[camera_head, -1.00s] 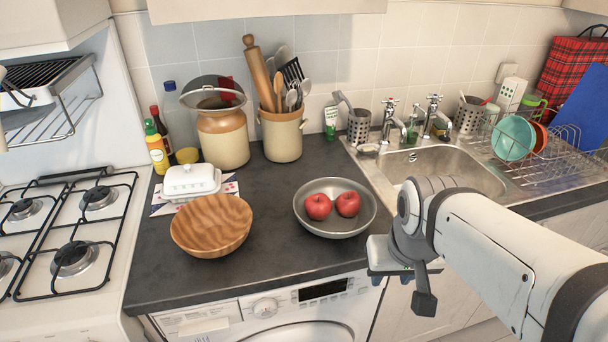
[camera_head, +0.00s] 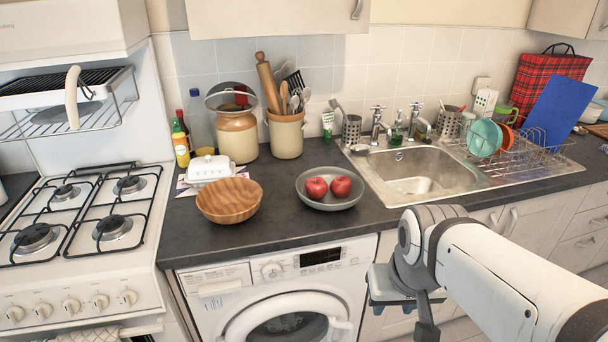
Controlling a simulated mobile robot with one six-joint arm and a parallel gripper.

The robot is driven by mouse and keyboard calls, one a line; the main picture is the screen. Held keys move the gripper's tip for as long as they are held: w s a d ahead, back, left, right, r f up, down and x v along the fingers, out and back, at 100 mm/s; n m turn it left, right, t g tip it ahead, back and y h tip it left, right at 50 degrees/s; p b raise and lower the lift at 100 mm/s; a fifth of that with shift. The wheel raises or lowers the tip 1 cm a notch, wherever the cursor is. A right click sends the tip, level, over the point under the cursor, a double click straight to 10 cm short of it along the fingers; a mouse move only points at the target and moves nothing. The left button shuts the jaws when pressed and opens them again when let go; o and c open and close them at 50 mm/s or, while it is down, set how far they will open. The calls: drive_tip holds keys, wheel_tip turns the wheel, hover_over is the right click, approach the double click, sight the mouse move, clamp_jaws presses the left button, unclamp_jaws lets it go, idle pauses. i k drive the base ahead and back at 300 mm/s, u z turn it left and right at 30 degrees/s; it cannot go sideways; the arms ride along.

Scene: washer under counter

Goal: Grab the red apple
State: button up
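Two red apples lie side by side in a grey metal bowl (camera_head: 330,204) on the dark counter, above the washing machine. The left red apple (camera_head: 316,188) and the right red apple (camera_head: 340,186) look alike and sit close together. My gripper (camera_head: 392,296) is at the lower right, in front of the counter edge and lower right of the bowl, apart from it. My arm comes in from the right. The fingers are seen from behind and partly hidden, so their opening does not show. Nothing is seen held.
A wooden bowl (camera_head: 229,200) stands left of the metal bowl, with a white butter dish (camera_head: 210,168) behind it. Jars and a utensil pot (camera_head: 286,134) stand at the back. The sink (camera_head: 420,172) is to the right. Bare counter (camera_head: 285,232) lies in front of the bowls.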

sight(317, 187)
drive_tip(key=z, duration=0.15)
drive_tip(key=i, duration=0.9)
drive_tip(key=u, duration=0.05)
